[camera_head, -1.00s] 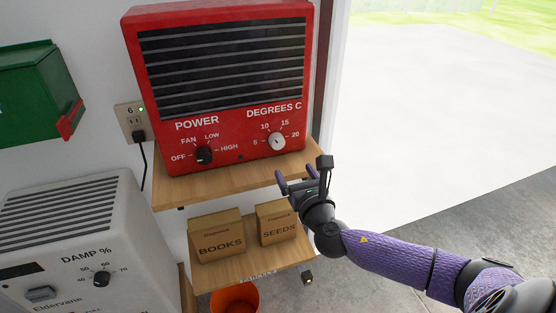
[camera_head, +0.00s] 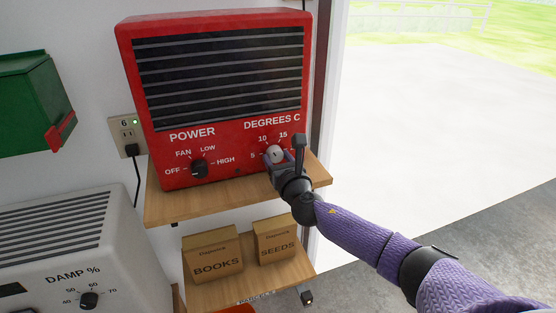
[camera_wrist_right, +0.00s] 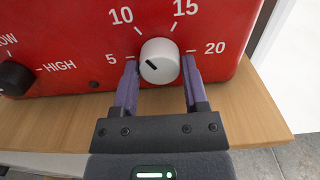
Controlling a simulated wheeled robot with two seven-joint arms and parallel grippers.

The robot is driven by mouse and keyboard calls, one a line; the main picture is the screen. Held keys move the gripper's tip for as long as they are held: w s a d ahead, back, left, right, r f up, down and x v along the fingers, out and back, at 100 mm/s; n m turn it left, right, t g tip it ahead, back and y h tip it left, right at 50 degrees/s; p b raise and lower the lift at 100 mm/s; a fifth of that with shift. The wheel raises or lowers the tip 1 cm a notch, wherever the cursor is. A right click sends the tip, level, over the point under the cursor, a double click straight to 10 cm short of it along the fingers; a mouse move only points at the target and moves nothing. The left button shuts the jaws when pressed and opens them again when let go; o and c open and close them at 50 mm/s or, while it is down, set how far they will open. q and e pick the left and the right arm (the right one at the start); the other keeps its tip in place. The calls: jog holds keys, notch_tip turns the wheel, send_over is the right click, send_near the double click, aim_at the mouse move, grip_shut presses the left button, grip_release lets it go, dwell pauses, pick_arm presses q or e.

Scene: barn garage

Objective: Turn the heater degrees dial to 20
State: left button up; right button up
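The red heater (camera_head: 220,20) stands on a wooden shelf. Its white degrees dial (camera_head: 276,154) is low on the right of its front, and it also shows in the right wrist view (camera_wrist_right: 162,54) with marks 5, 10, 15 and 20 around it. A short dark line on the dial lies left of its middle, slanting, roughly toward the 5 side; its exact reading is unclear. My right gripper (camera_head: 279,162) is open at the dial; in the right wrist view (camera_wrist_right: 159,70) one finger is on each side of it, with no clear contact visible. My left gripper is out of view.
The black power dial (camera_head: 199,169) is left on the heater. The wooden shelf (camera_head: 230,200) juts out below the gripper. Boxes marked BOOKS (camera_head: 213,255) and SEEDS (camera_head: 276,240) stand on a lower shelf. A grey dehumidifier (camera_head: 130,240) is at lower left. Open floor lies to the right.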

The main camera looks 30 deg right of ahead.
grip_shut()
jog(key=m, duration=0.5)
jog(key=shift+f, duration=0.1)
jog(key=m, duration=0.5)
jog(key=shift+a+m, duration=0.1)
jog(key=shift+m, duration=0.2)
jog(key=m, duration=0.9)
jog(key=shift+r+m+p, duration=0.2)
jog(key=shift+m+p, duration=0.15)
jog(key=shift+m, duration=0.05)
jog(key=shift+m+p, duration=0.35)
jog(key=shift+m, duration=1.55)
